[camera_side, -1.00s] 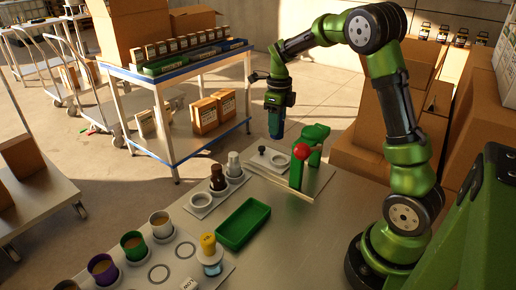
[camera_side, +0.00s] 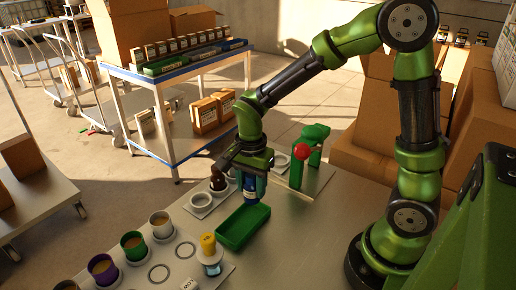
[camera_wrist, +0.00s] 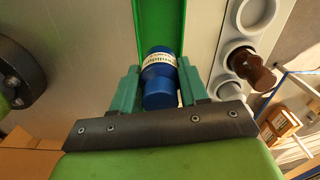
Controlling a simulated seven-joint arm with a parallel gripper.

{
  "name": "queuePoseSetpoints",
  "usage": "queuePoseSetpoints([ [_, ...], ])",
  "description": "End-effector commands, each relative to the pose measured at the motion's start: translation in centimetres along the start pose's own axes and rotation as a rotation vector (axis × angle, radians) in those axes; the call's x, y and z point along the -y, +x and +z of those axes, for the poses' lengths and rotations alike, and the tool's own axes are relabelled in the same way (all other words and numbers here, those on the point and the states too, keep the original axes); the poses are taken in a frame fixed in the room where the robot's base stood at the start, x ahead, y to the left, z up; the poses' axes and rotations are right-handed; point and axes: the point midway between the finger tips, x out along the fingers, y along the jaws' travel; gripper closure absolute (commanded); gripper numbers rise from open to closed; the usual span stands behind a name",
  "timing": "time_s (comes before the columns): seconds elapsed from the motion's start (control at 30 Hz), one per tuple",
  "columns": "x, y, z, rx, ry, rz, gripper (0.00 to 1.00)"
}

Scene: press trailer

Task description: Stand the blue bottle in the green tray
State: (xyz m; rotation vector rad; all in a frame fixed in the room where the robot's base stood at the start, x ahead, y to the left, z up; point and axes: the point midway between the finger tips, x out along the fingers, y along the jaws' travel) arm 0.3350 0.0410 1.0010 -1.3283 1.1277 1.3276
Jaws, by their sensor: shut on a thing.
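My gripper (camera_side: 252,178) is shut on the blue bottle (camera_side: 249,190), which hangs roughly upright below it with a white label band. In the wrist view the bottle (camera_wrist: 159,65) sits between the two teal fingers of my gripper (camera_wrist: 160,88). The green tray (camera_side: 240,230) lies empty on the metal bench. The bottle is over or just beyond the tray's far end in the side view, and its base appears above the tray floor. In the wrist view the tray (camera_wrist: 147,18) shows behind the bottle. The exact height gap is hard to tell.
A brown bottle (camera_side: 217,180) stands in a white ring holder left of my gripper. A green press with a red knob (camera_side: 302,153) stands to the right. Several cups (camera_side: 133,245) and a yellow-topped bottle (camera_side: 208,245) are in front left. The bench right of the tray is clear.

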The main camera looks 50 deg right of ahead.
Motion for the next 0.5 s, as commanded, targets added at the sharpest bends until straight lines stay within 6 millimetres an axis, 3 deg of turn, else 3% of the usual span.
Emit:
queuePoseSetpoints([
  [0.4,-0.1,5.5,0.0,0.001,0.004,0.004,0.90],
  [0.5,0.0,6.1,0.0,0.001,0.005,0.001,0.90],
])
